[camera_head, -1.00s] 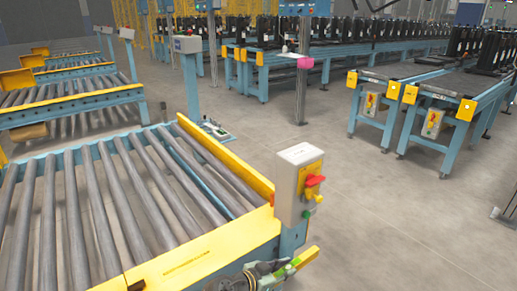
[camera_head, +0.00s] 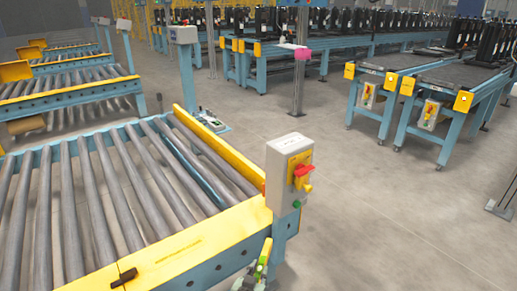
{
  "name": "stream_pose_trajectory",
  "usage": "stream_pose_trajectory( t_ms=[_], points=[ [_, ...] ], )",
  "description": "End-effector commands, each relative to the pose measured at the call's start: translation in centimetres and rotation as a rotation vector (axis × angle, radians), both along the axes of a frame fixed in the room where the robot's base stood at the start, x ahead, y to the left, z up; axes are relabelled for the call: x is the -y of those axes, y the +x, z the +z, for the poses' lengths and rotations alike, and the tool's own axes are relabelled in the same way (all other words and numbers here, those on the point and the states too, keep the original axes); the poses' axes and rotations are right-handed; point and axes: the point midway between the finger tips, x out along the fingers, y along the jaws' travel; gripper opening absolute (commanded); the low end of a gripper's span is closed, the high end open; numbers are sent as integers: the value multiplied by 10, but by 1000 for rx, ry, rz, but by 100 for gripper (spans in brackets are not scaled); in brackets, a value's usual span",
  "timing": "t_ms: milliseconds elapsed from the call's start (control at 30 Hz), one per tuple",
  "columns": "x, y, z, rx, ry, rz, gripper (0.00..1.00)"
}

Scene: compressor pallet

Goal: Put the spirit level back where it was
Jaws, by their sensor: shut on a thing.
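The spirit level (camera_head: 263,257) is a small yellow and green bar at the bottom middle of the head view. It stands steeply tilted, just left of the control box post. My gripper (camera_head: 260,275) is shut on it at the bottom edge, where most of the gripper is cut off by the frame. The lower part of the level is hidden or too small to make out.
A roller conveyor (camera_head: 190,252) with yellow edge rails fills the lower left. A grey control box (camera_head: 289,172) with a red and yellow switch stands at its corner. A dark brown piece (camera_head: 124,278) lies on the front rail. The floor to the right is clear.

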Motion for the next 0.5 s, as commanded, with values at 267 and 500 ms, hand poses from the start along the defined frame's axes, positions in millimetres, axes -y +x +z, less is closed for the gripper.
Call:
stream_pose_trajectory(
  t_ms=[267,500],
  points=[
    [-11,15,-64,-1,2,196,0],
    [-5,20,-99,1,2,278,0]
  ],
)
